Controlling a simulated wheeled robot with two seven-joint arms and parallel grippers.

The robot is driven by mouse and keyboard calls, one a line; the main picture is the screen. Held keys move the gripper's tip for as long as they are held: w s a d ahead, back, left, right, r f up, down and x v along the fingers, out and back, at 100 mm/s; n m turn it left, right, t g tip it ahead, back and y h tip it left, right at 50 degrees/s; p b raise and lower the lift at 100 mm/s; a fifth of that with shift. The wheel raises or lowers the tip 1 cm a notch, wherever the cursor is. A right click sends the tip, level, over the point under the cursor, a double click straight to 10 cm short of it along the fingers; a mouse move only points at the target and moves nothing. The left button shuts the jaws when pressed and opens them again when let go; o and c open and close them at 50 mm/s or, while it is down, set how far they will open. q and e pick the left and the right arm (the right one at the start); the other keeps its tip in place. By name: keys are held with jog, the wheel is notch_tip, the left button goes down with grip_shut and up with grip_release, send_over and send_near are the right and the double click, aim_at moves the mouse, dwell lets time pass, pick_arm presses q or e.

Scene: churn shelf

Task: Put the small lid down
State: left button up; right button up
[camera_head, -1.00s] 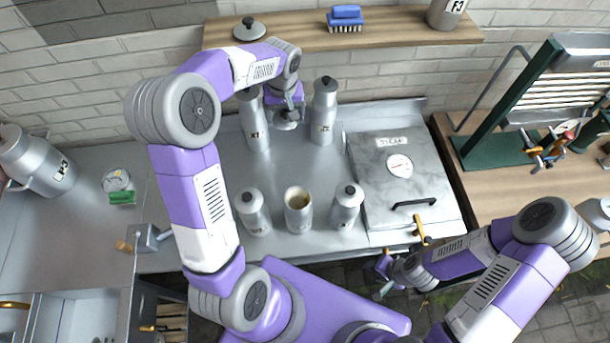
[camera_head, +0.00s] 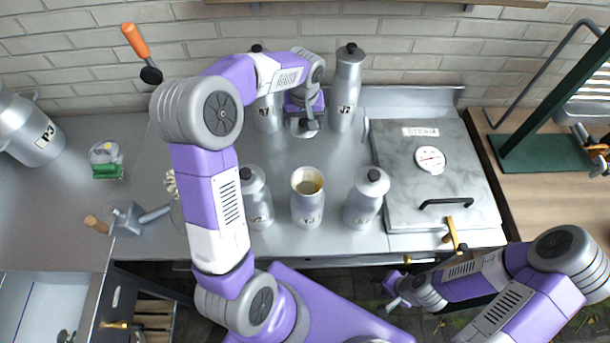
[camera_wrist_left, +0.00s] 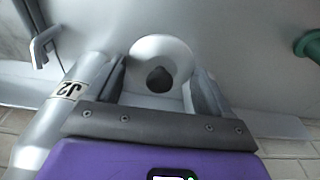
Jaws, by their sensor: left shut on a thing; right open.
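My left gripper (camera_head: 303,122) is shut on the small lid, low over the steel worktop (camera_head: 300,152) between the two rear churns. In the left wrist view, the lid (camera_wrist_left: 172,50) is a pale disc with a dark knob, between the fingers (camera_wrist_left: 160,88). I cannot tell whether it touches the worktop. An open churn (camera_head: 307,208) with pale contents stands nearer me. My right gripper (camera_head: 392,293) is open and empty, low in front of the worktop.
The churn marked J2 (camera_head: 346,88) stands close right of the left gripper; another churn (camera_head: 267,112) stands left. Lidded churns (camera_head: 257,200) (camera_head: 365,200) flank the open one. A steam box (camera_head: 440,185) fills the right. Free worktop lies between the churn rows.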

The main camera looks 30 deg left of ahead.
pick_arm(q)
notch_tip(320, 180, down, 10)
jog(key=shift+r+b, duration=0.1)
jog(key=shift+b, duration=0.8)
jog(key=o, duration=1)
jog(key=shift+r, duration=0.3)
jog(key=r, duration=0.3)
jog(key=s+r+p, duration=0.1)
jog(key=r, duration=0.3)
jog(key=r+p, duration=0.1)
jog(key=r, duration=0.3)
jog(key=shift+s+d+r, duration=0.15)
jog(key=shift+d+r, duration=0.1)
jog(key=shift+d, duration=0.1)
